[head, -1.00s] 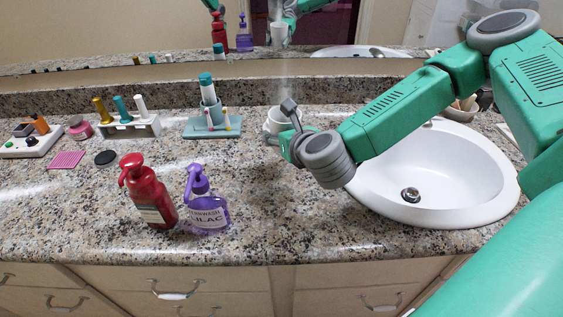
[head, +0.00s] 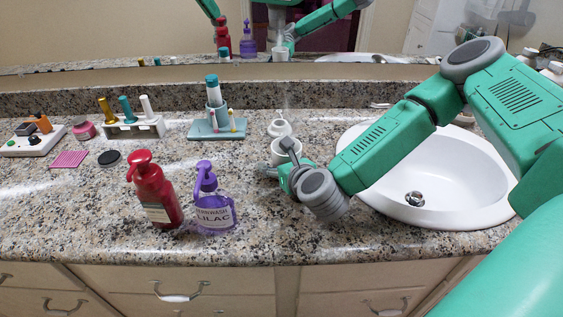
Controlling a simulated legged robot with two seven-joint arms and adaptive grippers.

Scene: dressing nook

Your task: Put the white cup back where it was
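The white cup (head: 284,154) is in the middle of the counter, left of the sink. My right gripper (head: 281,160) is at the cup's near side. One dark finger crosses the front of the cup and the other part is low at its left. The gripper appears closed on the cup, which looks upright; its lower part is hidden. I cannot tell whether its base touches the counter. A small white round item (head: 279,128) is just behind the cup. My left gripper is out of direct view.
A red pump bottle (head: 156,196) and a purple lilac handwash bottle (head: 214,209) stand at the front, left of my gripper. A teal holder (head: 205,135) and a white rack (head: 133,131) stand behind. The sink (head: 440,190) is at right. Counter between handwash and holder is clear.

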